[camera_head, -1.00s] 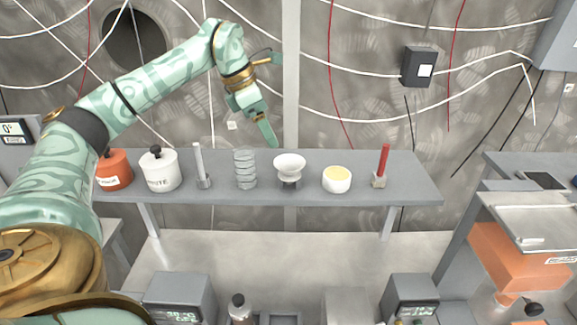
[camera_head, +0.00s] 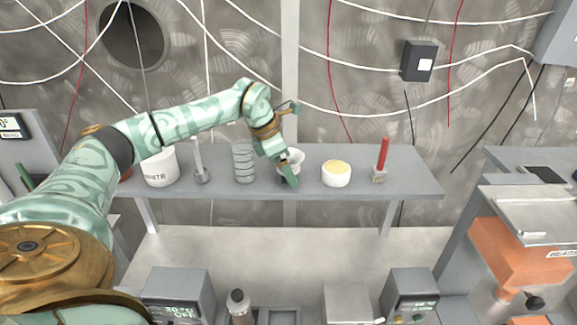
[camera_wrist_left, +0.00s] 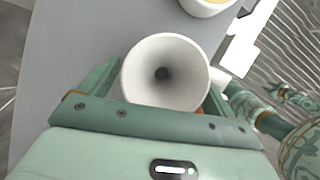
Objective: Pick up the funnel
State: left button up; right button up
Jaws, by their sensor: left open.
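The white funnel (camera_head: 293,157) stands on the grey shelf (camera_head: 405,178), partly hidden behind my left gripper (camera_head: 289,173) in the head view. In the left wrist view the funnel (camera_wrist_left: 165,72) shows its round open mouth and dark centre hole. The fingers of my left gripper (camera_wrist_left: 163,95) are open, one on each side of the funnel. I cannot tell whether they touch it. The funnel's lower part and its stand are hidden. My right gripper is not in view.
A white bowl with yellow contents (camera_head: 336,173) stands close right of the funnel. A ribbed clear column (camera_head: 243,162) stands left. Further along the shelf are a red stick in a block (camera_head: 381,160), a grey rod on a base (camera_head: 199,161) and a white jar (camera_head: 160,168).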

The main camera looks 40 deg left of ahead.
pick_arm(q)
jog(key=shift+r, duration=0.1)
jog(key=c, duration=1)
jog(key=shift+r, duration=0.1)
